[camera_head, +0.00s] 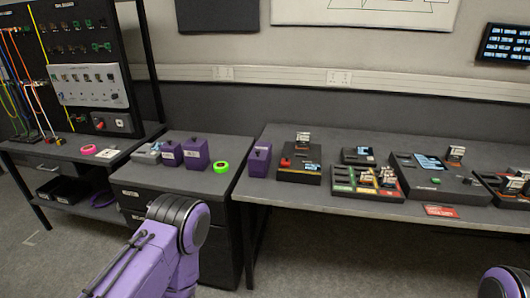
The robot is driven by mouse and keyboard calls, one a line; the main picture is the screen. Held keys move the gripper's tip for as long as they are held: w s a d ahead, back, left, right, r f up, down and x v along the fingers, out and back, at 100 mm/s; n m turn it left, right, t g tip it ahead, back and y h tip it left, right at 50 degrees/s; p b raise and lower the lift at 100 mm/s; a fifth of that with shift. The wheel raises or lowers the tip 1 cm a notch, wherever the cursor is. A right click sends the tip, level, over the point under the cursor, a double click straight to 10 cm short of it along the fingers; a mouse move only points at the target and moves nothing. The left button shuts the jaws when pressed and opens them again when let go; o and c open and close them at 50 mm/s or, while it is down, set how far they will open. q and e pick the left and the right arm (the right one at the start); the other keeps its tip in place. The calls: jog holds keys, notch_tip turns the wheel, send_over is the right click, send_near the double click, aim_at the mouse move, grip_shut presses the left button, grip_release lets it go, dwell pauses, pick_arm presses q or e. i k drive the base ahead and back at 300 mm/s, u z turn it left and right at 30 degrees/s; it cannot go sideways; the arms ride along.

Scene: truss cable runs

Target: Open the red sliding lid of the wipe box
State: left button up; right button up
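I cannot make out for sure a wipe box with a red sliding lid. Two purple boxes, a larger one (196,153) and a smaller one (171,154), stand side by side on the middle cabinet, each with a small knob on top and a pale label. Another purple box (259,161) stands at the left end of the long bench. No red lid shows on them. My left arm comes in at the lower left and a piece of my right arm shows at the bottom right corner. Neither gripper is in view.
Pink tape (88,149) lies on the left bench, green tape (222,167) on the cabinet. The long bench (345,209) holds several dark devices, one with a red button (285,162), and a red card (441,211) at its front edge. A tool board (90,85) stands left.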

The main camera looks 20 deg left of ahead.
aim_at(286, 162)
jog(key=u, duration=0.6)
jog(key=i, duration=0.7)
jog(key=u, duration=0.4)
